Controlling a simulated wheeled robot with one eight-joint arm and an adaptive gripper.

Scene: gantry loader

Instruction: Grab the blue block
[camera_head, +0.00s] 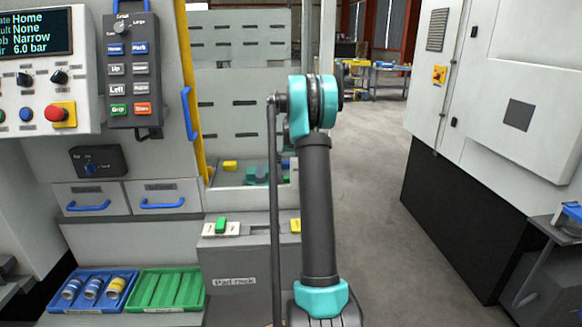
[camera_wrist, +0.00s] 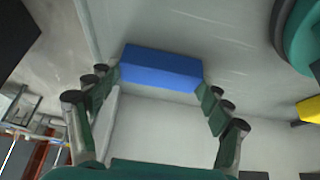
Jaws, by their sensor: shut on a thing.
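The blue block (camera_wrist: 160,68) lies lengthwise across the space between the two fingers of my gripper (camera_wrist: 160,88) in the wrist view. The finger pads meet its left and right ends, so my gripper is shut on it. A pale grey surface lies behind the block. Whether the block touches that surface cannot be told. In the head view my arm column hides much of the bay, and the grasp cannot be made out there.
A yellow block (camera_head: 230,166) sits in the machine bay. A green block (camera_head: 221,225) and another yellow piece (camera_head: 295,225) are on the pad rack (camera_head: 238,283). Blue (camera_head: 62,300) and green (camera_head: 165,289) trays stand lower left. Open floor lies right, before a white cabinet (camera_head: 500,90).

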